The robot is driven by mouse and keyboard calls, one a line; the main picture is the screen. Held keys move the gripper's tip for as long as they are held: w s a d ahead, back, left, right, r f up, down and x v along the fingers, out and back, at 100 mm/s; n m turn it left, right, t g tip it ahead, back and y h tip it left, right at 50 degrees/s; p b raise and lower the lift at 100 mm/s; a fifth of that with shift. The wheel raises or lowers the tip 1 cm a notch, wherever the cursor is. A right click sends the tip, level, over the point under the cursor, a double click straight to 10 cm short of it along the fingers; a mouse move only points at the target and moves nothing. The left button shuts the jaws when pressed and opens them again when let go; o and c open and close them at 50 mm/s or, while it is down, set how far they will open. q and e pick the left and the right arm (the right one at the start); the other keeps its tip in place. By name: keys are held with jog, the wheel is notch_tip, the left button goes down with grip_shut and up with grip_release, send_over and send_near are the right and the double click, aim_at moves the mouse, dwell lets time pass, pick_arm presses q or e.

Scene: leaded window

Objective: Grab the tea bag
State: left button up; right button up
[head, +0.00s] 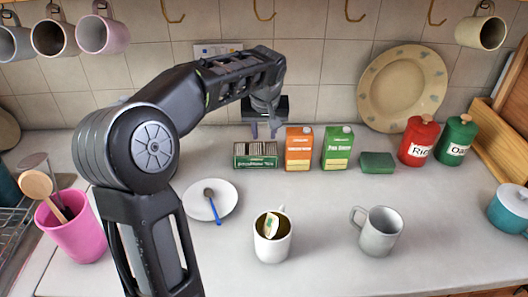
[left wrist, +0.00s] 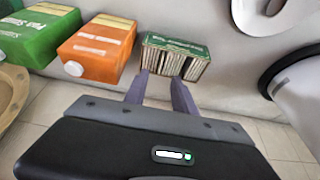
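The tea box (head: 255,155) is an open green carton of upright packets at the back of the counter. It also shows in the left wrist view (left wrist: 175,58), with pale tea bags (left wrist: 172,62) in rows. My left gripper (head: 264,133) points down just above and behind the box. Its two purple-grey fingers (left wrist: 162,78) are apart, with nothing held between them; whether they touch the box is unclear. A white mug (head: 272,248) at the front centre holds dark liquid and a pale, tag-like piece that may be a tea bag (head: 268,225). My right gripper is out of view.
An orange carton (head: 298,150) and a green carton (head: 338,148) stand right of the box, then a green sponge (head: 377,163). A saucer with a spoon (head: 210,200) lies in front. A grey mug (head: 377,232) stands front right. Hooks (head: 265,10) hang above.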

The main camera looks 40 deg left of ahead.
aim_at(264, 143)
pick_arm(q)
jog(key=p+x, duration=0.1)
jog(key=x, duration=0.3)
jog(key=shift+w+f, duration=0.1)
jog(key=shift+f, duration=0.2)
jog(key=shift+c, duration=0.4)
grip_shut()
dwell(1.1)
